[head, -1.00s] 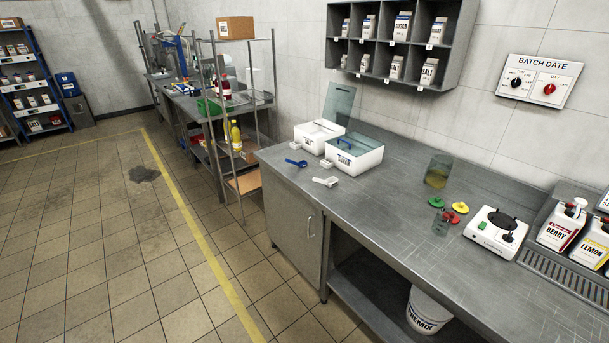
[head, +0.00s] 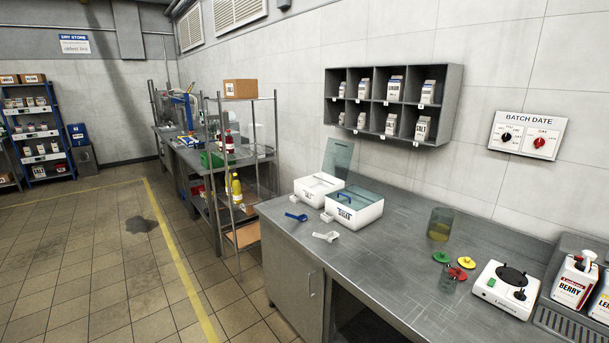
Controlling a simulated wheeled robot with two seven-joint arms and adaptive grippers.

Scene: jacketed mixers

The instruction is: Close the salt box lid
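Two white boxes stand side by side at the left end of the steel counter. The left box (head: 312,190) has its clear lid (head: 339,157) standing upright at its back, so it is open. Its label is too small to read, so I cannot confirm that it is the salt box. The front right box (head: 350,217) has blue lettering, and its clear lid (head: 358,197) with a blue handle lies flat over it. Neither of my grippers is in view.
A blue scoop (head: 296,217) and a white scoop (head: 326,236) lie on the counter (head: 385,260) before the boxes. A glass jar (head: 440,224), coloured lids and a small white device (head: 503,289) stand further right. A wire rack (head: 245,160) stands beyond the counter's left end.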

